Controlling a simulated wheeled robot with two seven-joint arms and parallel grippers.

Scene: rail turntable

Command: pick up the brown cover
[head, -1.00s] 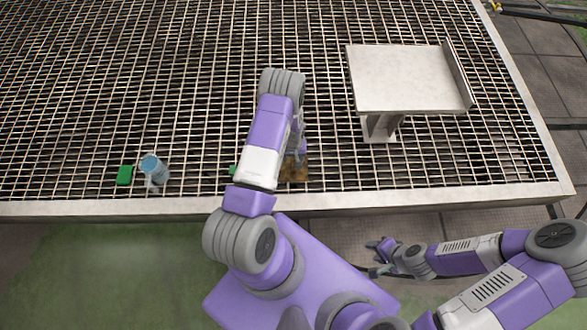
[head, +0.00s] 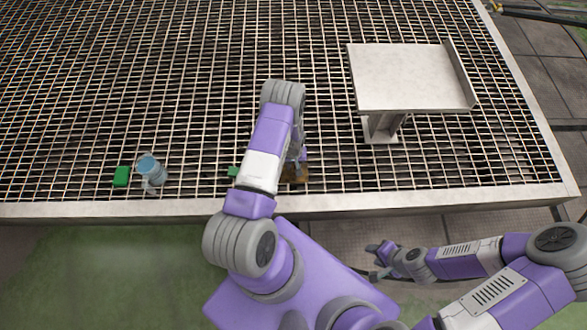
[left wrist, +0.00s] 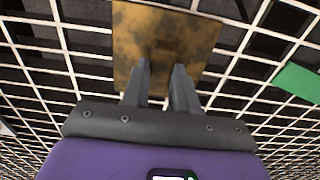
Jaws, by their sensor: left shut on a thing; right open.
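The brown cover (head: 298,174) is a mottled square plate near the front edge of the grating, partly hidden by my left arm. In the left wrist view the cover (left wrist: 140,40) fills the top middle, with a darker raised part at its centre. My left gripper (left wrist: 163,78) is shut on that part, and its fingers hide some of it. I cannot tell whether the plate rests on the grating or is just above it. My right gripper (head: 379,250) is open and empty, beyond the grating's front edge at the lower right.
The metal grating (head: 200,80) has a pale front rim. A green block (head: 121,176) and a blue-grey cylinder (head: 153,169) stand at its left. Another green piece (left wrist: 298,80) is right of the cover in the wrist view. A grey raised platform (head: 408,78) stands at the right.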

